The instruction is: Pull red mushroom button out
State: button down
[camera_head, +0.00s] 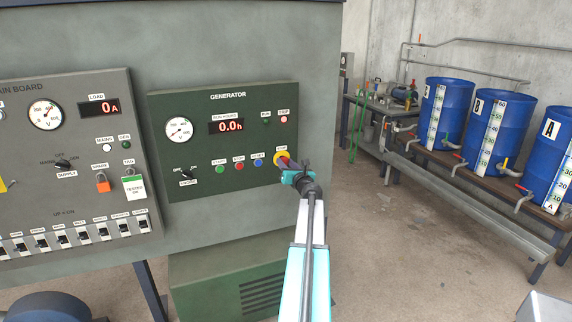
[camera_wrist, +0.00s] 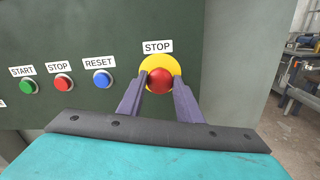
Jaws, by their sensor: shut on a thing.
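The red mushroom button (camera_wrist: 161,80) sits on a yellow round plate (camera_wrist: 160,62) below a STOP label on the green generator panel (camera_head: 222,183). In the wrist view my gripper (camera_wrist: 160,84) has its two purple fingers on either side of the red head, shut on it. In the head view my gripper (camera_head: 289,166) reaches the panel's lower right corner. There it covers most of the button, and the yellow plate (camera_head: 279,155) shows beside it.
Green START (camera_wrist: 26,88), red STOP (camera_wrist: 63,82) and blue RESET (camera_wrist: 102,79) buttons line the panel to the left. A grey main board (camera_head: 70,195) stands further left. Blue barrels (camera_head: 497,130) stand on a bench at right. The floor between is clear.

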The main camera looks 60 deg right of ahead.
jog(key=shift+s+f, duration=0.2)
jog(key=c, duration=1.7)
grip_release()
jog(key=o, duration=0.4)
jog(key=shift+s+a+r, duration=0.1)
jog(key=shift+r, duration=0.05)
jog(key=shift+o, duration=0.2)
jog(key=shift+a, duration=0.1)
jog(key=b+v, duration=0.2)
jog(key=v, duration=1.1)
jog(key=shift+s, duration=0.25)
jog(key=shift+w+a, duration=0.15)
jog(key=shift+a, duration=0.05)
